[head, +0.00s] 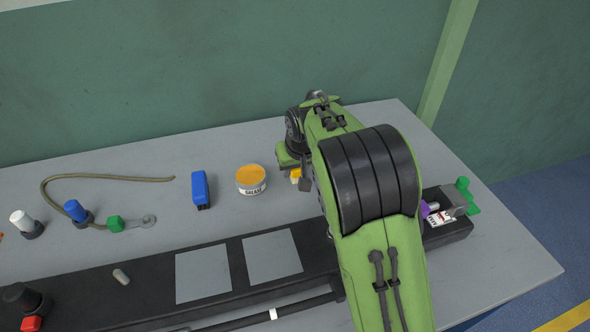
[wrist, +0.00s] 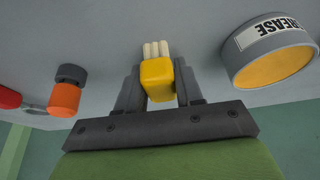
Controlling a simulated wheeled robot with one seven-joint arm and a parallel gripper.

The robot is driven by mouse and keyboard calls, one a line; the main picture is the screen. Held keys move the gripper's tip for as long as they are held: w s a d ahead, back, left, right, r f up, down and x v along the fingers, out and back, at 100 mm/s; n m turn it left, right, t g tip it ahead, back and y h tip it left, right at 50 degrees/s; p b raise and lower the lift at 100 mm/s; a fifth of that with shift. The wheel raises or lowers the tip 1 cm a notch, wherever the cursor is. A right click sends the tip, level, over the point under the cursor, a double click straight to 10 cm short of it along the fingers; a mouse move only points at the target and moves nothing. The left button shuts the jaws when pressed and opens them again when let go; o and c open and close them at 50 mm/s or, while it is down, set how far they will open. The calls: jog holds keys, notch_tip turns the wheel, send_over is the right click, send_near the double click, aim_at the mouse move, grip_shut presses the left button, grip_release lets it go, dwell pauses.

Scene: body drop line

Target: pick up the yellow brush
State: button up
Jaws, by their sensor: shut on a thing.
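The yellow brush (wrist: 158,80) has a yellow block body and pale bristles. In the wrist view it sits between the two dark fingers of my gripper (wrist: 160,88), which is shut on it. The bristles point away from my gripper, toward the grey table top; whether they touch it I cannot tell. In the head view only a small yellow part of the brush (head: 295,174) shows beside my gripper (head: 302,180), right of the grease tin. My arm hides the rest.
A grease tin (head: 251,180) stands close to the left of my gripper, with a blue brush-like block (head: 201,189) further left. A black rail (head: 130,288) with two grey plates runs along the front. An orange-capped item (wrist: 66,92) is near in the wrist view.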

notch_tip(320, 180, up, 10)
jog(key=p, duration=0.4)
jog(key=o, duration=0.4)
jog(key=c, duration=0.3)
